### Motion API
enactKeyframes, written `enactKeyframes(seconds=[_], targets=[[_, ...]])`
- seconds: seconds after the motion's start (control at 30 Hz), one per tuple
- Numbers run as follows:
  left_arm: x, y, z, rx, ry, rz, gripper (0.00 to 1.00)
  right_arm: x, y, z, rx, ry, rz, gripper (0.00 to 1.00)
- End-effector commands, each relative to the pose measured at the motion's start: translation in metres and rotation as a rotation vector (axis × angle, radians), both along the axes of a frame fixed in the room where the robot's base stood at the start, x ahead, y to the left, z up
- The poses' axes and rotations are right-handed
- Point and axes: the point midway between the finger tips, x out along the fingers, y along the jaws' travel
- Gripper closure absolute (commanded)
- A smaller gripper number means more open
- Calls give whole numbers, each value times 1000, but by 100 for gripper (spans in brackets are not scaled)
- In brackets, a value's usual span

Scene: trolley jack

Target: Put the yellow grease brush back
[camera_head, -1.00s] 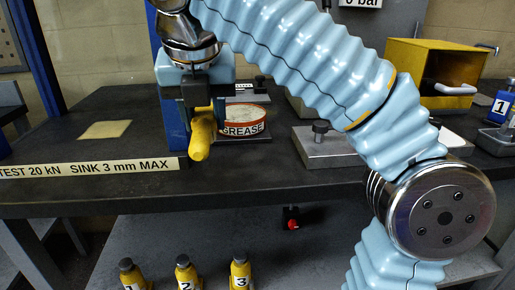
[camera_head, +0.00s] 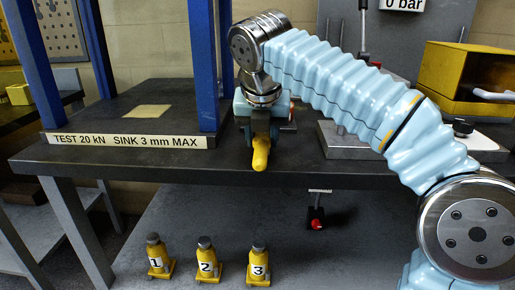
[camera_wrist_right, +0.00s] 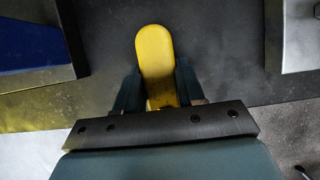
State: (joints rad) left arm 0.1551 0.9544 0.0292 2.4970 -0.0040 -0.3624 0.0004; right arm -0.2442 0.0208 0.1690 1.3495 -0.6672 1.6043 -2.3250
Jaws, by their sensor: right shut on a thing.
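The yellow grease brush (camera_head: 261,154) is held in my right gripper (camera_head: 262,136), its rounded yellow end hanging down in front of the bench's front edge in the head view. In the right wrist view the brush (camera_wrist_right: 155,55) sticks out from between the two dark fingers of my right gripper (camera_wrist_right: 157,88). The gripper is shut on it. The brush's other end is hidden by the gripper. The grease tin is hidden behind my arm in the head view. My left gripper is not in view.
Several blue posts (camera_head: 204,65) of a press stand left of the gripper, above a label strip (camera_head: 125,141). A yellow open box (camera_head: 455,75) stands at the right.

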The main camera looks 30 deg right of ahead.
Motion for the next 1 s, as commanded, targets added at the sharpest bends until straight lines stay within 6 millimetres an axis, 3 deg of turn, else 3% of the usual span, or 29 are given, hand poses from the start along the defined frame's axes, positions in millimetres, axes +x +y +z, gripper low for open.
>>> enactKeyframes(seconds=[0.03, 0.43, 0.47, 0.6, 1.0], targets=[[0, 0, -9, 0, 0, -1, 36, -2, -3, -7, 0, -1, -2, 86], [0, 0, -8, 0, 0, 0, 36, -2, -4, -7, 0, -1, 0, 86], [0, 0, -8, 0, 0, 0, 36, -2, -4, -7, 0, 0, 1, 60], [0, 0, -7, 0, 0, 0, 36, -2, -4, -6, 0, 0, 0, 39], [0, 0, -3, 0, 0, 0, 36, -4, -2, 3, 0, 0, 1, 36]])
